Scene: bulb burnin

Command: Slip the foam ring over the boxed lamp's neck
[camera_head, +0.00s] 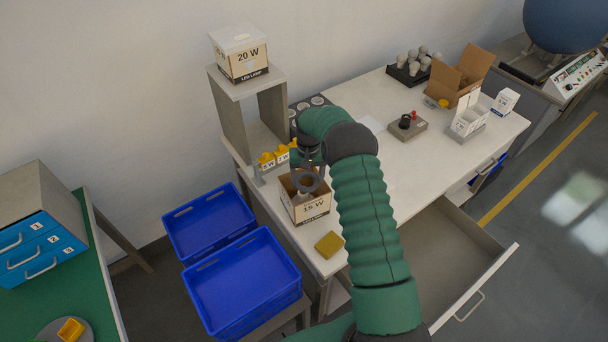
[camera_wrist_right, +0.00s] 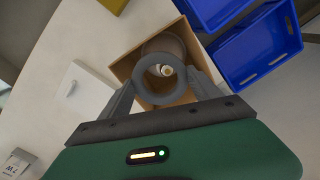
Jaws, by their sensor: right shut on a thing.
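My right gripper (camera_head: 309,168) is shut on the grey foam ring (camera_wrist_right: 142,82), which sits between its fingertips in the right wrist view. The ring also shows in the head view (camera_head: 320,183), over the open "15 W" carton (camera_head: 311,210). The boxed lamp stands inside this carton; its pale neck tip (camera_wrist_right: 166,71) shows through the ring's hole, right of the hole's centre. I cannot tell whether the ring is above the tip or around it. The ring and fingers hide part of the lamp. My left gripper is not in view.
Yellow labelled pieces (camera_head: 267,160) stand close behind the carton. A yellow-green pad (camera_head: 329,244) lies in front of it near the table edge. Blue crates (camera_head: 240,280) are to the left, below table height. An open drawer (camera_head: 450,262) juts out at right.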

